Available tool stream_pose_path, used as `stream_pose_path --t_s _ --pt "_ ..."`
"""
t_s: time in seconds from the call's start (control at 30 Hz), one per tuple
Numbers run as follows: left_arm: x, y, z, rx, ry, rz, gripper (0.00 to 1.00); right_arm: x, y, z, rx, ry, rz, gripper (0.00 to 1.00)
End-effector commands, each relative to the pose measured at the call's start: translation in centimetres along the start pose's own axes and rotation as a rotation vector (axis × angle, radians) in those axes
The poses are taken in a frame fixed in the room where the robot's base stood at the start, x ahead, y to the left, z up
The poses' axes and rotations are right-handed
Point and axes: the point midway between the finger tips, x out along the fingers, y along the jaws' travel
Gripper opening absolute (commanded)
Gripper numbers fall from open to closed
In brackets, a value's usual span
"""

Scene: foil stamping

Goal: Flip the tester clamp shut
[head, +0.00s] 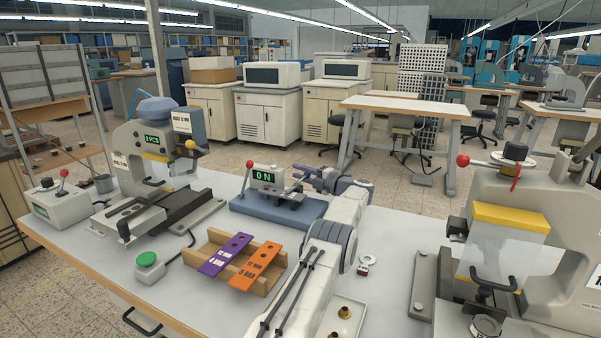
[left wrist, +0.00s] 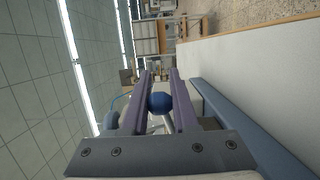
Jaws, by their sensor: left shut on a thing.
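The tester (head: 264,178) stands on a blue-grey base (head: 275,207) at the back middle of the table, its green display reading ON. A red knob (head: 250,163) is on its upper left. My left gripper (head: 304,173) is at the tester's right side, its fingers pointing left. In the left wrist view the gripper (left wrist: 160,88) is shut on a round blue knob (left wrist: 160,102), which I take for the clamp handle's end. In the head view the fingers hide this knob, so I cannot tell the clamp's exact angle. My right gripper is not in view.
A wooden rack (head: 257,284) with purple (head: 227,254) and orange (head: 258,264) tags sits in front of the tester. A press (head: 158,150) stands left, a larger machine (head: 505,245) right. A green button (head: 146,259) is front left.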

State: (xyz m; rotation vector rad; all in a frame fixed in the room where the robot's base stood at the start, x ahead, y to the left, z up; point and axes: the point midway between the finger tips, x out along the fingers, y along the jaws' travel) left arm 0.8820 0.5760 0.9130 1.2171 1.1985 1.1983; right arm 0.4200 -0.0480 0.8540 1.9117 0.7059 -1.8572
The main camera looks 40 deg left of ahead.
Motion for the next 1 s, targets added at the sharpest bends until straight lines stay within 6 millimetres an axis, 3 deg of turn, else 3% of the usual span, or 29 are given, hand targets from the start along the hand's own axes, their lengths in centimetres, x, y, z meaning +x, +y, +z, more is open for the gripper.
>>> stream_pose_path --t_s 0.17,0.2,0.27,0.67,0.87,1.0 --pt "0.1 0.1 -0.1 -0.001 0.006 0.001 0.00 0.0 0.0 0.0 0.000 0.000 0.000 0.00" --pt "0.1 0.1 -0.2 -0.001 0.006 0.001 0.35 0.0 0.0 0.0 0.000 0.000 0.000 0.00" --pt "0.1 0.0 -0.1 -0.001 0.006 0.000 0.57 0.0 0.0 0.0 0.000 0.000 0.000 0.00" --pt "-0.3 0.0 -0.1 0.000 0.003 -0.001 0.57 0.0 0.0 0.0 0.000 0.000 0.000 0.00" --pt "-2.4 0.0 0.0 0.001 0.001 -0.001 0.57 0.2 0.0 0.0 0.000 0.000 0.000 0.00" --pt "-5.4 0.1 0.0 0.000 0.001 0.000 0.57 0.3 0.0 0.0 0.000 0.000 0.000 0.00"
